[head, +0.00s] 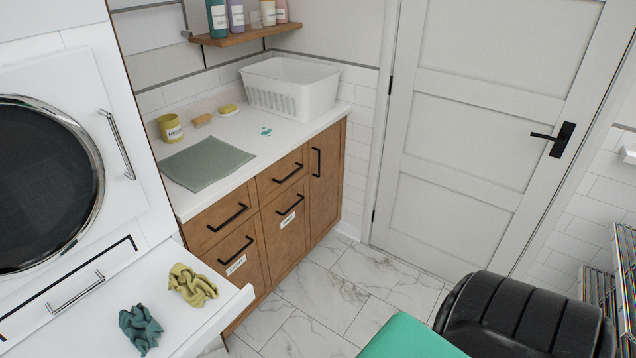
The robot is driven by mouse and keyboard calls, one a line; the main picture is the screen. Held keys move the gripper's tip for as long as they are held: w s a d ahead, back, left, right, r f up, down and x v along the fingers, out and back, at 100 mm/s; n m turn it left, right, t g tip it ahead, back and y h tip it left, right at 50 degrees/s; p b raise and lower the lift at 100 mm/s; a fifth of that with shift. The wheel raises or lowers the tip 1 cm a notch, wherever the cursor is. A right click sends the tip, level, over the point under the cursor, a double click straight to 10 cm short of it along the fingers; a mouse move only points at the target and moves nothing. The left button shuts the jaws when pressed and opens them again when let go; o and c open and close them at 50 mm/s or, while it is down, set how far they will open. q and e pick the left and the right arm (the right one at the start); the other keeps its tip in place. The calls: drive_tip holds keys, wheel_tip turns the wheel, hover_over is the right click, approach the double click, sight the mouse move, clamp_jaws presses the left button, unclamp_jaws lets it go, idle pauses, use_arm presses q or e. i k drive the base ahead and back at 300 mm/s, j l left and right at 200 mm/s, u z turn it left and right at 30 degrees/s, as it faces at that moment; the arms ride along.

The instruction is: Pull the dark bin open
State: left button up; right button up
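A wooden cabinet under the white counter has two lower fronts with black bar handles and small white labels. The left lower front (249,278) and the right lower front (287,237) both look shut, flush with the cabinet. The labels are too small to read surely, so I cannot tell for certain which is the dark bin. The handle of the left one (236,251) and the handle of the right one (291,205) are unobstructed. Neither of my grippers is in view.
A white pull-out shelf (226,308) juts out at left below the washer (40,190), with a yellow cloth (192,285) and a teal cloth (140,329) on it. A white basket (290,88) stands on the counter. Marble floor (330,297) before the cabinet is clear.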

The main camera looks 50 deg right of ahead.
sight(285, 223)
drive_tip(key=z, duration=1.25)
drive_tip(key=i+l, duration=0.15)
